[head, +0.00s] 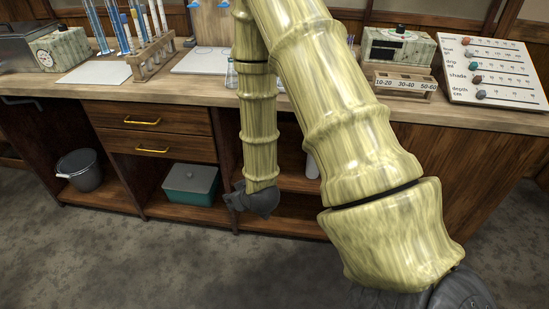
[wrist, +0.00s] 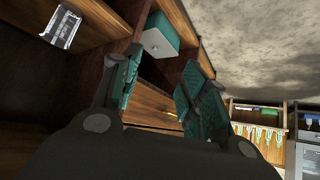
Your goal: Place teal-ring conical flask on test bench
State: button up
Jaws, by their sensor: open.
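A small clear conical flask (head: 231,76) stands on the wooden test bench (head: 205,94), just left of my arm in the head view. My arm partly covers it, and I cannot tell whether it has a teal ring. My gripper (wrist: 162,74) is open, with teal pads on its fingers and nothing between them. In the wrist view it is beside the bench's cabinet front, below the bench top. In the head view my arm hangs down in front of the cabinet, and the fingers cannot be made out.
A teal box (head: 192,184) and a dark bucket (head: 80,170) sit on the lower shelves. A clear vessel (wrist: 62,27) shows on a shelf. The bench holds a tube rack (head: 150,58), a labelled block (head: 404,84) and a sloped board (head: 492,72). The floor in front is clear.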

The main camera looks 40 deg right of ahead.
jog(key=s+a+f+g, duration=0.3)
jog(key=s+f, duration=0.3)
jog(key=s, duration=0.4)
jog(key=s+a+f+g, duration=0.3)
jog(key=s+f, duration=0.4)
jog(key=s, duration=0.3)
jog(key=s+a+f+g+y, duration=0.1)
jog(key=s+a+f, duration=0.3)
jog(key=s, duration=0.6)
notch_tip(320, 180, down, 2)
jog(key=shift+a+f+n+g, duration=0.25)
jog(key=shift+a+n+g, duration=0.05)
jog(key=shift+g, duration=0.6)
